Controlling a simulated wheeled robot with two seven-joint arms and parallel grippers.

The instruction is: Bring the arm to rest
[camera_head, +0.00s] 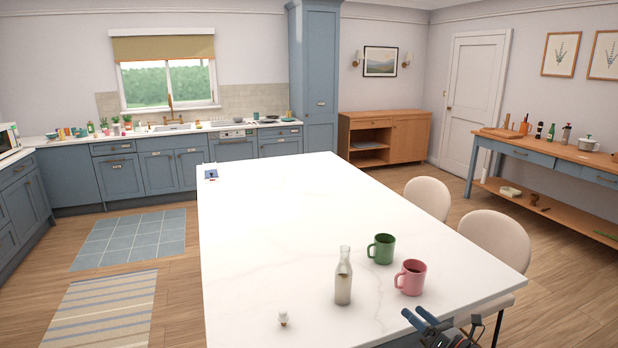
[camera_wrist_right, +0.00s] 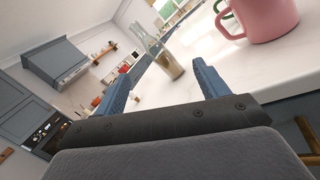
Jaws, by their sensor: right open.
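My right gripper (camera_head: 422,319) is at the front right edge of the white island, low in the head view. In the right wrist view its two blue fingers (camera_wrist_right: 160,88) stand wide apart with nothing between them. The pink mug (camera_head: 411,278) stands just beyond it on the island and also shows at the top right of the wrist view (camera_wrist_right: 272,18). My left gripper is not in view.
The island's middle is clear.

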